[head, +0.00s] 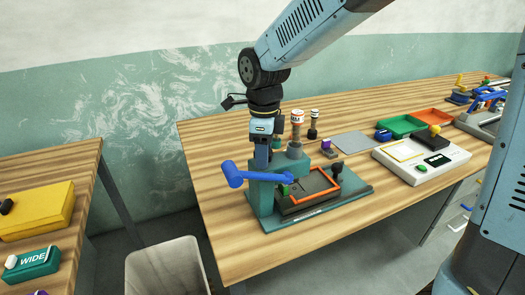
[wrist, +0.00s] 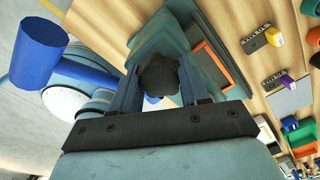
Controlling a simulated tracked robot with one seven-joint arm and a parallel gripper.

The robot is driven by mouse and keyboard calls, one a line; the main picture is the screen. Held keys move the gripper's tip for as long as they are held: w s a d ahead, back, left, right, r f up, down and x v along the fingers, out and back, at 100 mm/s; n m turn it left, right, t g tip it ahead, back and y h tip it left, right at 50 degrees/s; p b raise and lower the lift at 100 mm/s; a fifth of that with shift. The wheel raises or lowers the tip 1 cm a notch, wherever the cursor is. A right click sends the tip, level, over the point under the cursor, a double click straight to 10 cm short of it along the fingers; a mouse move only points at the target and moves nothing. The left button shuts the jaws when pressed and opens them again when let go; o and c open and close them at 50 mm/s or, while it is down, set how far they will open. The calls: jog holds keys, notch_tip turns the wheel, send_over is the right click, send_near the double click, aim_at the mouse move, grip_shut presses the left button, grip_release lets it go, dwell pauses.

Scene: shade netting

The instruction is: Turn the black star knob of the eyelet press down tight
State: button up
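The teal eyelet press (head: 263,200) stands on the wooden bench, with a blue lever handle (head: 233,174) sticking out to its left. In the head view my gripper (head: 262,160) points down at the top of the press, and the star knob is hidden there. In the wrist view the black star knob (wrist: 158,75) lies between the two fingers of my gripper (wrist: 158,85). The fingers appear to touch it on both sides. The blue handle (wrist: 36,52) shows at left in the wrist view. The orange-red frame (head: 336,184) lies on the dark plate at the press's right.
Behind the press stand small bottles (head: 297,122) and a purple-topped part (head: 327,147). Green (head: 400,124) and orange (head: 432,117) trays and a white device (head: 420,160) are to the right. A pale bin (head: 168,268) stands below at left.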

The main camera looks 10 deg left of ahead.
jog(key=o, duration=0.5)
jog(key=shift+a, duration=0.1)
jog(key=shift+c, duration=0.2)
jog(key=shift+r, duration=0.15)
jog(key=shift+r, duration=1.4)
